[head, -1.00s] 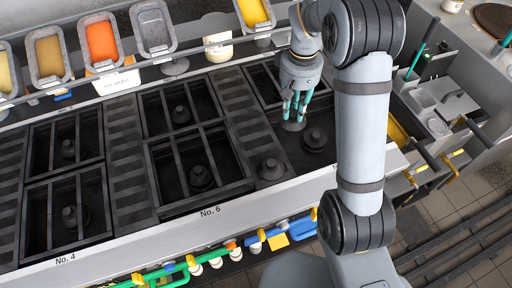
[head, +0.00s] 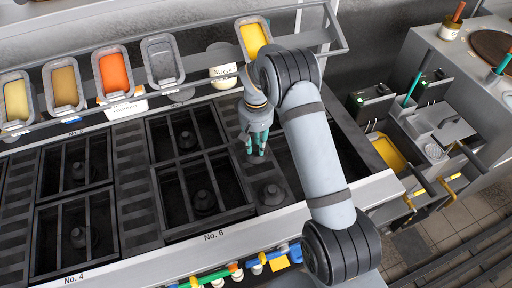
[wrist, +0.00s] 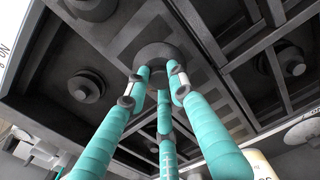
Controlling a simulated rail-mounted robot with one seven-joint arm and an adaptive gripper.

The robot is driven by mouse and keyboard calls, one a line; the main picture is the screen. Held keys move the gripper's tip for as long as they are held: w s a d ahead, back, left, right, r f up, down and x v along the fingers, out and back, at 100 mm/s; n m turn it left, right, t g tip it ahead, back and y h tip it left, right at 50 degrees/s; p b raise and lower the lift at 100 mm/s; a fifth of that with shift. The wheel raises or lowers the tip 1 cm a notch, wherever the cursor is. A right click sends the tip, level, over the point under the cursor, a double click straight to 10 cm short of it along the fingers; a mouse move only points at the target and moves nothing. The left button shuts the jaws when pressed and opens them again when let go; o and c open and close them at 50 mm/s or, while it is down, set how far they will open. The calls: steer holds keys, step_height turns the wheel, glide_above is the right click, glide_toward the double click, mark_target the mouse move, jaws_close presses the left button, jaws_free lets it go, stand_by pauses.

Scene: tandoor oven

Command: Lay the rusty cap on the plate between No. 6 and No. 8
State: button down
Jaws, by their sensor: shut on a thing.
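My gripper (head: 254,152) hangs over the slotted dark plate (head: 243,128) between the No. 6 opening (head: 202,195) and the opening to its right. Its teal fingers are shut on a round dark cap, which shows at the fingertips in the wrist view (wrist: 160,52). I take this as the rusty cap; its rust colour is hard to make out. In the head view the fingers mostly hide it, and I cannot tell its height above the plate. Another dark knobbed cap (head: 271,192) sits on the plate's front end.
My arm covers much of the right-hand opening. A rack of food trays (head: 115,75) runs along the back, with a labelled white jar (head: 222,73) by it. The front ledge (head: 150,255) carries the No. 4 and No. 6 labels. Pipes and valves lie below it.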

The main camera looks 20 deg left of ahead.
mark_target(256, 147)
step_height(256, 147, down, 3)
steer(key=shift+r+p, duration=0.15)
steer(key=shift+p, duration=0.3)
steer(key=shift+f+b, duration=0.2)
steer(key=shift+b, duration=0.1)
steer(key=c, duration=1.5)
jaws_free()
steer(key=shift+c, duration=0.2)
steer(key=shift+r, duration=0.15)
step_height(256, 147, up, 11)
steer(key=shift+b, duration=1.05)
steer(key=shift+r, duration=0.6)
